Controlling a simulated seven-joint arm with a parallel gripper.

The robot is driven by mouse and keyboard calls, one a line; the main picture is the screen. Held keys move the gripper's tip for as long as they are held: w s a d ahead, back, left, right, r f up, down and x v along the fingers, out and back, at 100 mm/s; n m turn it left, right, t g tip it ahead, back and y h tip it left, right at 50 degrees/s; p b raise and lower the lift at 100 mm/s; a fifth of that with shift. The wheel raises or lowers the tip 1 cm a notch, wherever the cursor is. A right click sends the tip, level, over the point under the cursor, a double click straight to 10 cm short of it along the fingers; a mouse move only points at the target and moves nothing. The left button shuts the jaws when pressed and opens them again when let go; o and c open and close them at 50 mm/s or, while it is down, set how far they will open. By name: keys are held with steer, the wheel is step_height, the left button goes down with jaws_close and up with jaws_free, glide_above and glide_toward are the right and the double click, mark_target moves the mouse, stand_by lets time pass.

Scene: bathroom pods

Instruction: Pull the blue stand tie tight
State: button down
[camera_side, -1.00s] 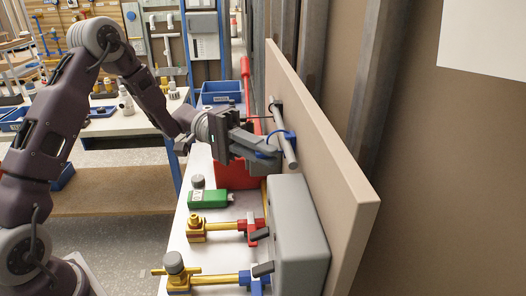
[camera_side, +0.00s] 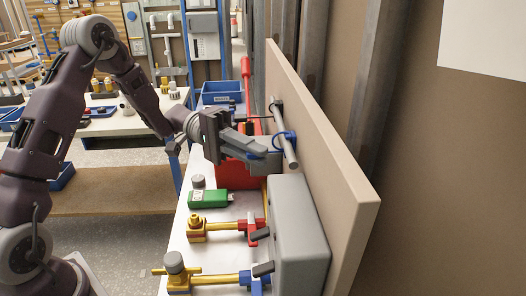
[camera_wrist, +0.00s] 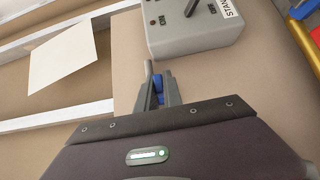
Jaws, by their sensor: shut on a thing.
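The blue stand tie (camera_side: 283,136) is looped around a grey pipe (camera_side: 290,154) on the upright beige board. My gripper (camera_side: 274,158) reaches in from the left, its fingers beside the pipe just below the loop. The fingers are shut on the blue tie. In the wrist view my gripper (camera_wrist: 158,78) shows a bit of blue (camera_wrist: 158,86) between its fingers. How snugly the loop sits on the pipe is hard to tell.
The beige board (camera_side: 335,165) stands to the right of the pipe. A grey box (camera_side: 300,235) sits below it. A red bin (camera_side: 234,172) is behind my fingers. A green box (camera_side: 209,198) and brass valves (camera_side: 215,227) lie on the white bench.

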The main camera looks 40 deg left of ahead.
steer(key=shift+s+a, duration=0.9)
steer(key=shift+a, duration=0.05)
steer(key=c, duration=1.5)
jaws_free()
steer(key=a, duration=0.7)
